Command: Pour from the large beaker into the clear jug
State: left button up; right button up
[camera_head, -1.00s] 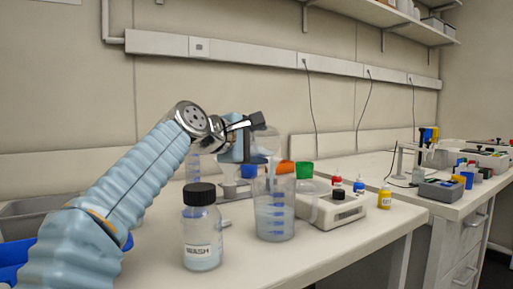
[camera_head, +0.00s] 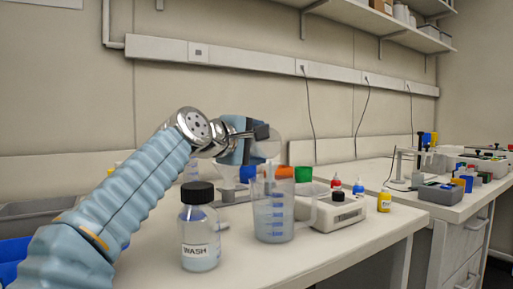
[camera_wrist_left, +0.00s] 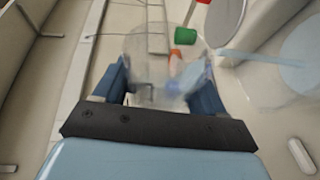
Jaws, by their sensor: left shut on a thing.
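The clear jug (camera_head: 273,222) stands upright on the bench, with blue graduation marks, a handle on its right and pale liquid inside. My left gripper (camera_head: 257,144) is above it and a little behind or left. It is shut on the large beaker (camera_head: 270,147), a transparent vessel that looks tilted over the jug. In the left wrist view the beaker (camera_wrist_left: 160,62) shows faintly between the two blue fingers. Its rim and the liquid in it are hard to make out, and I cannot tell whether liquid is flowing. My right gripper is out of view.
A WASH bottle (camera_head: 200,228) with a black cap stands close left of the jug. A white device (camera_head: 338,211) is just right of it. Orange (camera_head: 284,171) and green (camera_head: 303,174) items are behind. A yellow bottle (camera_head: 384,201) stands farther right. The front bench is clear.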

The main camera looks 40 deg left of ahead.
pick_arm(q)
jog(key=shift+d+m+b, duration=0.15)
jog(key=shift+m+b, duration=0.15)
jog(key=shift+m, duration=0.1)
jog(key=shift+s+d+r+m+t+b, duration=0.1)
jog(key=shift+d+r+m+t+b, duration=0.15)
jog(key=shift+m+t+b, duration=0.25)
jog(key=shift+r, duration=0.15)
dwell(1.7)
jog(key=shift+a+r+p, duration=0.1)
jog(key=shift+r+p, duration=0.4)
jog(key=shift+p, duration=0.45)
jog(key=shift+a+r+n+g+p, duration=0.2)
jog(key=shift+n+g+p, duration=0.25)
jog(key=shift+p, duration=0.5)
jog(key=shift+n+p, duration=0.25)
jog(key=shift+p, duration=0.05)
